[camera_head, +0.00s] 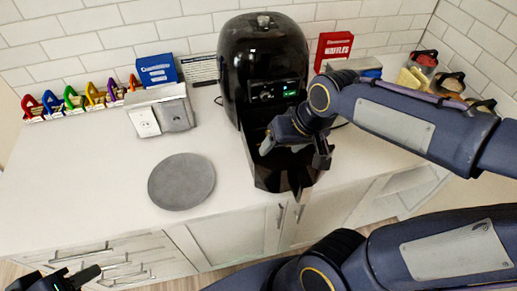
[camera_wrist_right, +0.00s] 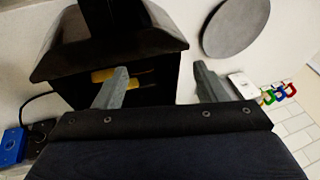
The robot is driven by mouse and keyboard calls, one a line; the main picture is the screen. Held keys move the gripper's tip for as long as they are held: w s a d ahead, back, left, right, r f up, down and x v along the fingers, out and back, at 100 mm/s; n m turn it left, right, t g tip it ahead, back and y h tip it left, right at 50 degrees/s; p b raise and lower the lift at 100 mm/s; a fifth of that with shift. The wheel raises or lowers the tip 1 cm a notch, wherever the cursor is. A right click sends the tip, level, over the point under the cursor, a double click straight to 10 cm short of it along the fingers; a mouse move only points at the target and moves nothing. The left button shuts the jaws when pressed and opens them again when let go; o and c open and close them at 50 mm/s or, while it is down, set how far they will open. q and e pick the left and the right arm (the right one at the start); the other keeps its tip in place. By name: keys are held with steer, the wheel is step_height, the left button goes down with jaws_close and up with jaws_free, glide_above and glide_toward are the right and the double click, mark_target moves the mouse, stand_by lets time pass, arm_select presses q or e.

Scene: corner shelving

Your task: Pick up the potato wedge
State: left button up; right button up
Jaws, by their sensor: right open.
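The potato wedge (camera_wrist_right: 112,74) shows in the right wrist view as a yellow-orange strip inside the dark open drawer of the black air fryer. In the head view the drawer (camera_head: 285,180) is pulled out, and my right arm hides the wedge. My right gripper (camera_head: 295,152) is over the drawer. In the right wrist view its jaws (camera_wrist_right: 160,85) are apart with nothing between them, and one finger is close to the wedge. My left gripper (camera_head: 72,279) is at the bottom left corner of the head view, partly cut off, away from the counter items.
The black air fryer (camera_head: 264,60) stands against the tiled wall. A red waffle box (camera_head: 333,47) and jars (camera_head: 424,62) are at right. The counter's left front is clear.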

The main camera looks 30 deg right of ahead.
steer(key=w+d+f+h, duration=0.1)
steer(key=w+f, duration=0.3)
steer(key=f, duration=0.1)
steer(key=w+d+f+h+b, duration=0.1)
steer(key=w+f, duration=0.3)
steer(key=w+d+f+g+h+b, duration=0.1)
steer(key=w+f, duration=0.3)
steer(key=f, duration=0.1)
steer(key=shift+w+f, duration=0.3)
steer(key=shift+w, duration=0.1)
steer(key=c, duration=0.7)
